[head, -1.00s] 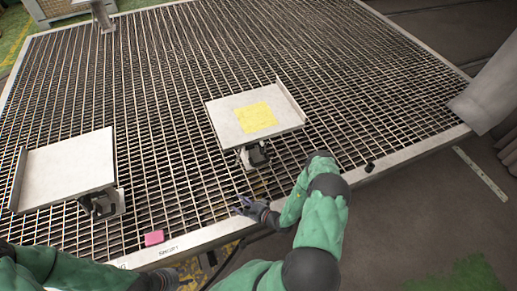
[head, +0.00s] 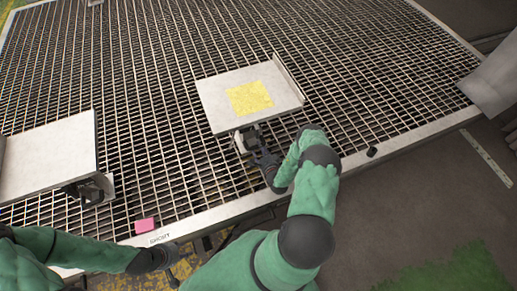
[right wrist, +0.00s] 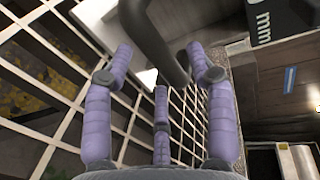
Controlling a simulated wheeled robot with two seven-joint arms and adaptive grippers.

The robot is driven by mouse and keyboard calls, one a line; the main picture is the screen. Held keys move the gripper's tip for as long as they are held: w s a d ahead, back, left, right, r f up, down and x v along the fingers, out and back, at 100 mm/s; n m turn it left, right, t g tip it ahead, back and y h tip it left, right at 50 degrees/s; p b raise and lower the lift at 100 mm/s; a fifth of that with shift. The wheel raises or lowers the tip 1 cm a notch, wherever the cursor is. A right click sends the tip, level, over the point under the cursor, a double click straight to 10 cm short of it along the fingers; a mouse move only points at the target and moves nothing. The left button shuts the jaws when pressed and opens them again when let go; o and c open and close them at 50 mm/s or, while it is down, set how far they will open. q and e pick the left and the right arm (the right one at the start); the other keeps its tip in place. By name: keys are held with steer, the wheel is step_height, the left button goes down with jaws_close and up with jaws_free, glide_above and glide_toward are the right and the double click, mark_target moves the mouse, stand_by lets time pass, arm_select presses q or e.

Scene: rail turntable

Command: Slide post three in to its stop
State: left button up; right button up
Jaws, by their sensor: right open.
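A post (head: 246,140) with a dark block stands at the near edge of a pale plate (head: 218,108) bearing a yellow square (head: 250,98). I cannot read a number on it. My right gripper (head: 262,157) is at this post's near side. In the right wrist view its purple fingers (right wrist: 162,85) are spread open, with a dark curved bar (right wrist: 158,40) reaching between them; I cannot tell if they touch it. My left gripper (head: 172,268) is low at the table's near edge, too small to tell open or shut.
A second plate (head: 45,155) on a post (head: 88,190) stands at the left. A pink block (head: 145,225) lies near the front rim (head: 225,211), by a "SHORT" label. A small black knob (head: 372,152) sits on the rim. The grating right of the plates is clear.

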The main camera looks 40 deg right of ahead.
steer(key=shift+b+x, duration=0.3)
steer(key=shift+x, duration=0.85)
jaws_close()
steer(key=shift+a, duration=0.1)
